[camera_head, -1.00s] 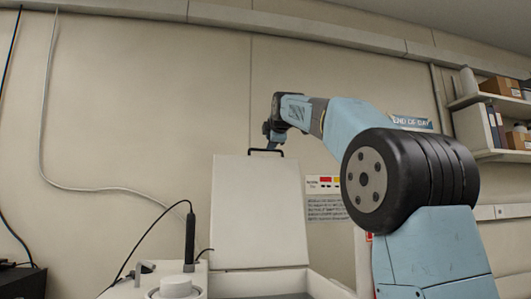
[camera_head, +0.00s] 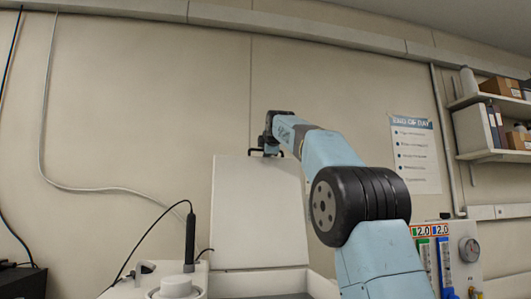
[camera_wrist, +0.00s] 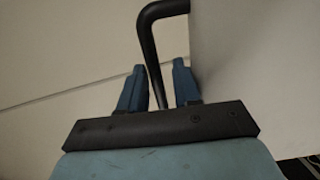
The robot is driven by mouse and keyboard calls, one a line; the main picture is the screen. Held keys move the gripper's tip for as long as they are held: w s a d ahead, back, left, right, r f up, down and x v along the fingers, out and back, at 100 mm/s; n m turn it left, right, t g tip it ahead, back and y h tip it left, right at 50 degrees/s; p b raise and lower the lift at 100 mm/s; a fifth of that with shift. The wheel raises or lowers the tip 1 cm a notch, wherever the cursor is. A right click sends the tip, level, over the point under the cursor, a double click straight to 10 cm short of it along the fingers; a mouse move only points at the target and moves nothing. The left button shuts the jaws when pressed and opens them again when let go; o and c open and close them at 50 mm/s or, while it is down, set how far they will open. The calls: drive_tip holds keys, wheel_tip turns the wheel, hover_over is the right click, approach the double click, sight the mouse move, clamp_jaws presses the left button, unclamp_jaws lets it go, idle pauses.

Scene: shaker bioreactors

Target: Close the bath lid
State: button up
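The bath lid (camera_head: 258,215) is a pale panel standing raised, leaning back near the wall. Its dark bar handle (camera_head: 253,152) is at the top edge. My gripper (camera_head: 268,148) is at the lid's top by the handle, partly hidden by my own arm. In the wrist view the black handle (camera_wrist: 150,45) runs down between the two blue fingers of my gripper (camera_wrist: 158,85). A gap shows on the right side of the bar, so the fingers are apart around it. The lid's pale face (camera_wrist: 255,60) fills the right of that view.
The bath's open top (camera_head: 265,296) shows below the lid. A black upright probe (camera_head: 190,238) with a cable stands on the left, beside a white round knob (camera_head: 176,287). Flow meters (camera_head: 445,262) are at the right, and shelves (camera_head: 490,125) hang at upper right.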

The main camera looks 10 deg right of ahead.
drive_tip(key=shift+c, duration=0.5)
clamp_jaws()
drive_tip(key=shift+f, duration=0.1)
